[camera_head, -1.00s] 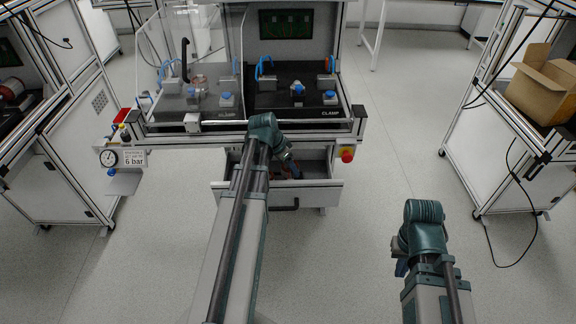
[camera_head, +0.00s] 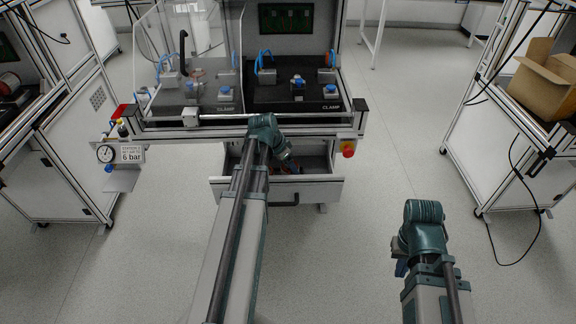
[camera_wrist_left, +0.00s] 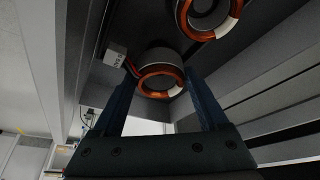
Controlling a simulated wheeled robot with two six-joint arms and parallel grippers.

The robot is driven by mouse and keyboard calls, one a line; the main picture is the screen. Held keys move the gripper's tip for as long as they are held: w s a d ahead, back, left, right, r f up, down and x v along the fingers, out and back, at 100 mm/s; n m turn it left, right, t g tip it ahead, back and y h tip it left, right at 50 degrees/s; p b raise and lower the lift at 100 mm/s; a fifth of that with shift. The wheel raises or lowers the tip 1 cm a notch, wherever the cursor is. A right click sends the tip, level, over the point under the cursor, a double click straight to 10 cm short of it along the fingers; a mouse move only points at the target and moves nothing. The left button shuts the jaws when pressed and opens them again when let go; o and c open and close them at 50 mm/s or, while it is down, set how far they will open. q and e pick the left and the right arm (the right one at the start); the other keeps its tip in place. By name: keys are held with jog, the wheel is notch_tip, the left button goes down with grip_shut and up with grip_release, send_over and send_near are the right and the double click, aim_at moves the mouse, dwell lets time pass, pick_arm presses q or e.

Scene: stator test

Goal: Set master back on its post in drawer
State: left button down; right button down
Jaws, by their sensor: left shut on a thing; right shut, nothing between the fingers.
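The master, a stator ring with orange copper windings and one white section (camera_wrist_left: 160,72), sits between the two fingers of my left gripper (camera_wrist_left: 163,92) in the left wrist view. The fingers are shut on it. In the head view my left gripper (camera_head: 291,164) reaches down into the open drawer (camera_head: 245,189), and what it holds is largely hidden there. A second ring like it (camera_wrist_left: 208,22) lies further in the drawer, apart from the held one. No post can be made out. My right gripper (camera_head: 401,266) is shut and empty, held over the floor at the right.
The drawer's side wall (camera_wrist_left: 280,78) is close on the right. Above the drawer is the bench with clamp stations (camera_head: 297,90) and a red stop button (camera_head: 348,148). Floor is clear around my right arm.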

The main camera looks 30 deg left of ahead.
pick_arm(q)
jog(key=shift+f+b, duration=0.6)
jog(key=shift+f, duration=0.1)
jog(key=shift+f+b, duration=0.3)
jog(key=shift+b, duration=0.05)
jog(key=shift+c, duration=0.3)
grip_release()
jog(key=shift+r, duration=0.1)
dwell(0.4)
jog(key=shift+r+p, duration=2.45)
jog(key=shift+p, duration=0.1)
jog(key=shift+o, duration=0.3)
